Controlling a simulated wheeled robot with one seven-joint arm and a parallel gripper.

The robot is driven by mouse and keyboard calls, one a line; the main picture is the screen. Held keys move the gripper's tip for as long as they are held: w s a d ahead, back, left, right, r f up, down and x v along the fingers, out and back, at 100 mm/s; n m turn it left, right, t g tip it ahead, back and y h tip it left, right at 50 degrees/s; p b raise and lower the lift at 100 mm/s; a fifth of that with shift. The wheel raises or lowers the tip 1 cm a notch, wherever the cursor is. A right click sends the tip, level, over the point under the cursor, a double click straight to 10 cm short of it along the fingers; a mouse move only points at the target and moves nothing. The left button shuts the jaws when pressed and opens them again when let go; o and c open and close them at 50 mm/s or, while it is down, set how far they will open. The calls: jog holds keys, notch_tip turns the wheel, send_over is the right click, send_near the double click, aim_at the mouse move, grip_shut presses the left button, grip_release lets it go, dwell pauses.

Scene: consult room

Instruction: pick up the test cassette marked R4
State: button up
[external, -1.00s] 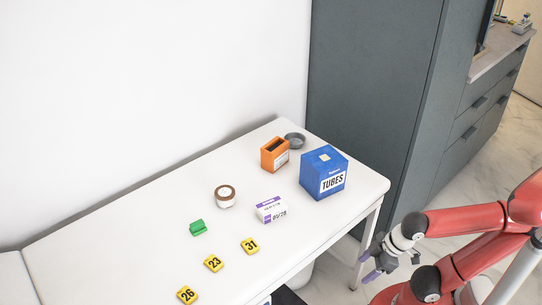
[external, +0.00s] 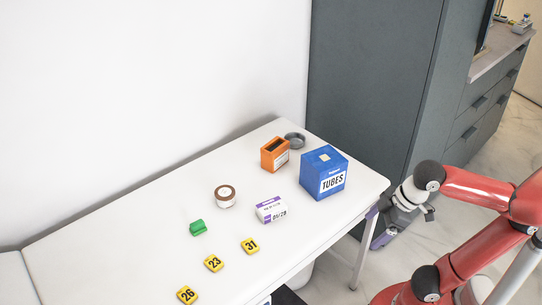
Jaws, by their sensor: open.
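I cannot make out a test cassette marked R4 in the external view. A small pale square lies on top of the blue TUBES box (external: 334,183); whether it is a cassette or part of the box is too small to tell. My gripper (external: 377,228) is open and empty, with its purple fingers apart. It is just off the right end of the white table (external: 130,230), near the corner and to the right of the blue box.
On the table stand an orange box (external: 268,158), a grey dish (external: 295,140), a white-and-purple carton (external: 270,209), a brown-and-white roll (external: 225,196), a green item (external: 198,228) and yellow markers 31 (external: 250,246), 23 (external: 214,263) and 26 (external: 187,295). A grey cabinet (external: 375,80) stands behind.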

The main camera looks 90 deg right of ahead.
jog(key=w+d+r+n+g+p, duration=0.1)
jog(key=w+d+r, duration=0.2)
jog(key=w+d, duration=0.6)
jog(key=w+d+r+n+g+p, duration=0.1)
jog(key=w+d+r+g, duration=0.15)
jog(key=w+d, duration=0.65)
jog(key=shift+n+t+y, duration=0.45)
jog(key=shift+n+y, duration=0.05)
jog(key=shift+n, duration=0.2)
jog(key=s+d, duration=0.1)
jog(key=d, duration=0.4)
jog(key=d+f, duration=0.1)
jog(key=d, duration=0.5)
jog(key=s+d+f, duration=0.1)
jog(key=d, duration=0.5)
jog(key=shift+s+d+f, duration=0.1)
jog(key=shift+s, duration=0.25)
jog(key=s+d+f+n+t+y+p, duration=0.15)
jog(key=s+d, duration=0.25)
jog(key=d, duration=0.4)
jog(key=s+d+f+m+g+h, duration=0.1)
jog(key=s+d+f, duration=0.2)
jog(key=s+d, duration=0.3)
jog(key=shift+n+t+y, duration=0.25)
jog(key=x, duration=0.4)
jog(key=d+b+x, duration=0.1)
jog(key=x, duration=0.8)
jog(key=shift+s+d+f+b, duration=0.1)
jog(key=shift+d+b, duration=0.2)
jog(key=shift+d, duration=0.05)
